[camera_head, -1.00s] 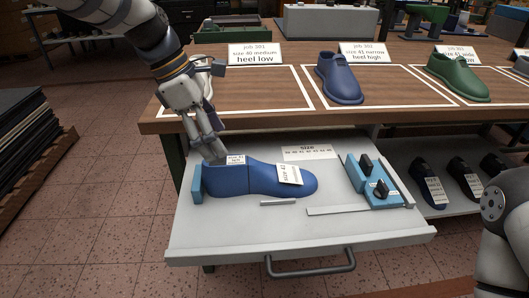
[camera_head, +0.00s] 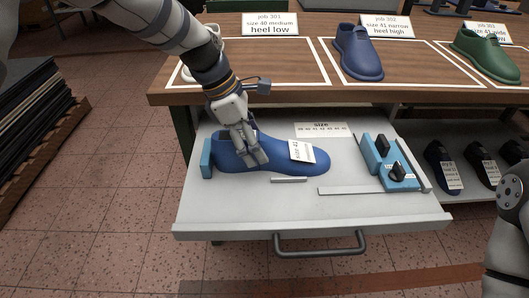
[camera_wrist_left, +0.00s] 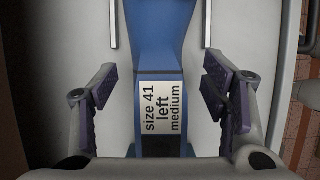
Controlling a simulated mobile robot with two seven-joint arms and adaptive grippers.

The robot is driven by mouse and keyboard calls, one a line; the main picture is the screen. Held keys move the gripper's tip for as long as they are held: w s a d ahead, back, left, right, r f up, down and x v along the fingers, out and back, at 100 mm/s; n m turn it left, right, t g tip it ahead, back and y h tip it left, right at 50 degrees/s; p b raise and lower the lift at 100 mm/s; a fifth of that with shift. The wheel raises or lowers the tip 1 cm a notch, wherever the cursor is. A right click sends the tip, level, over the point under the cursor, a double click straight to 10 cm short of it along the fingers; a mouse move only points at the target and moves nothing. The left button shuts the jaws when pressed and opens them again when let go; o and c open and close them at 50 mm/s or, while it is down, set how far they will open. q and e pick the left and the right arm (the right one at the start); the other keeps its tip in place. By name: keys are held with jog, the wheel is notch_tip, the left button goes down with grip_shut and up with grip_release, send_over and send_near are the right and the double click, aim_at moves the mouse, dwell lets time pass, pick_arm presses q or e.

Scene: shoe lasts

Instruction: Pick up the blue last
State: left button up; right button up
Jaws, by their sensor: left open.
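The blue last (camera_head: 278,155) lies on its side-to-side length in the open drawer (camera_head: 250,210), heel at the left against a blue block and toe to the right. A white tag lies on its front part. In the left wrist view the blue last (camera_wrist_left: 160,50) carries a label reading "size 41 left medium". My left gripper (camera_head: 252,162) is over the heel part of the last. In the left wrist view my left gripper (camera_wrist_left: 165,100) is open, with one finger on each side of the last and gaps between. My right gripper is not in view.
A blue fixture (camera_head: 388,165) with black knobs stands at the drawer's right, with a metal strip before it. A size card (camera_head: 320,130) lies at the drawer's back. The table above holds a blue shoe (camera_head: 358,52) and a green shoe (camera_head: 485,55). Dark lasts sit on a lower shelf at right.

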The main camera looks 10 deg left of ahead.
pick_arm(q)
grip_shut()
jog(key=shift+r, duration=0.1)
